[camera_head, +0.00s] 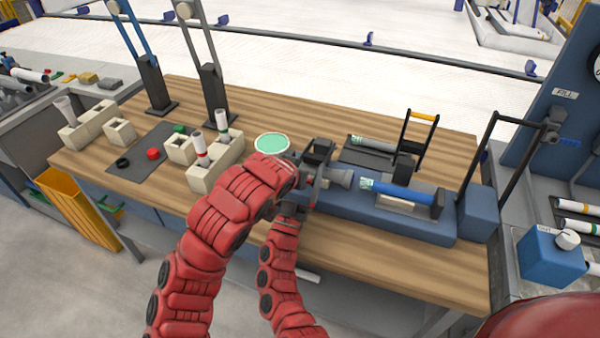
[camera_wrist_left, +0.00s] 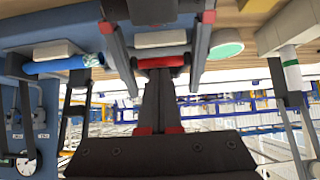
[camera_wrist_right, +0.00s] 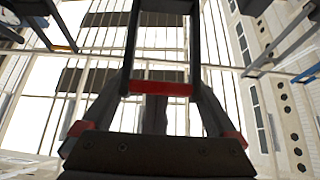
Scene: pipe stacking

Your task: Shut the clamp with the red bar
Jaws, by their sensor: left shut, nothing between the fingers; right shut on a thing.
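A blue base (camera_head: 335,207) lies along the table with a grey flared pipe end (camera_head: 341,178) and a blue pipe (camera_head: 403,193) on it. The blue pipe also shows in the left wrist view (camera_wrist_left: 62,65). My left gripper (camera_wrist_left: 152,10) is shut and empty, close to the base's front, mostly hidden in the head view.
A clamp handle with an orange bar (camera_head: 423,116) stands behind the base; a black handle (camera_head: 515,121) rises at right. A green disc (camera_head: 272,143) and beige pipe blocks (camera_head: 218,165) are at left. Two dark posts (camera_head: 152,85) (camera_head: 215,93) stand behind.

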